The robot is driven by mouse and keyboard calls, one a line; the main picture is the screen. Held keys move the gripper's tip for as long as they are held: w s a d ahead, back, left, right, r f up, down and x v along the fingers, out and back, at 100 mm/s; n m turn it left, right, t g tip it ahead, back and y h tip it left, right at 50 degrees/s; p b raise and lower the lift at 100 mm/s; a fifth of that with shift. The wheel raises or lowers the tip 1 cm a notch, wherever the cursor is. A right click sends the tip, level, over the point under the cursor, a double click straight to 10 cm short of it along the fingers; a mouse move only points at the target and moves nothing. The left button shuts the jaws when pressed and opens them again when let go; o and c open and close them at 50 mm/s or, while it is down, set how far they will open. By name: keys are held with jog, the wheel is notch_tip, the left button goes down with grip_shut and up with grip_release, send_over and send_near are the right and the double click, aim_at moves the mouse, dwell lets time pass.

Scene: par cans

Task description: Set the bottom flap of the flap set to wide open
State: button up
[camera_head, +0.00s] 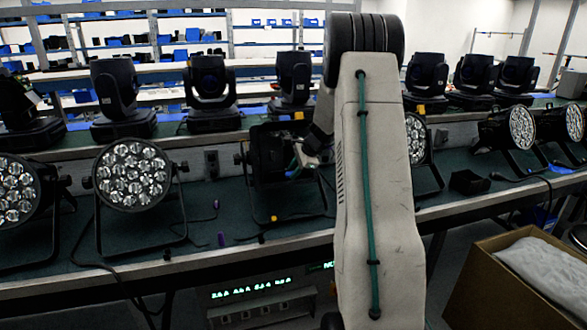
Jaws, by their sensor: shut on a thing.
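The flap set (268,150) is a dark square frame on the front of the middle par can, which stands in a black bracket on the green bench. My gripper (296,163) is at the right part of the flap set, at about mid height, partly hidden by my own arm. It is shut on a dark flap edge, which seems to be the bottom flap. The flaps are dark against a dark lamp, so their exact angles cannot be made out. The right side of the flap set is hidden behind my gripper and arm.
Par cans with bare lenses stand to the left (132,175) and right (521,127). Moving heads (208,90) line the raised shelf behind. A cable (88,264) hangs over the bench's front edge. A cardboard box (500,265) is at the lower right.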

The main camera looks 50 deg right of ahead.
notch_tip(320, 180, down, 7)
jog(key=s+a+n+t+h, duration=0.1)
jog(key=s+n+t+h, duration=0.1)
jog(key=t, duration=0.8)
jog(key=shift+s+a+f+n+t+h, duration=0.15)
jog(key=shift+s+a+n+t+h, duration=0.3)
jog(key=shift+h, duration=0.55)
jog(key=shift+w+d, duration=0.1)
jog(key=o, duration=0.9)
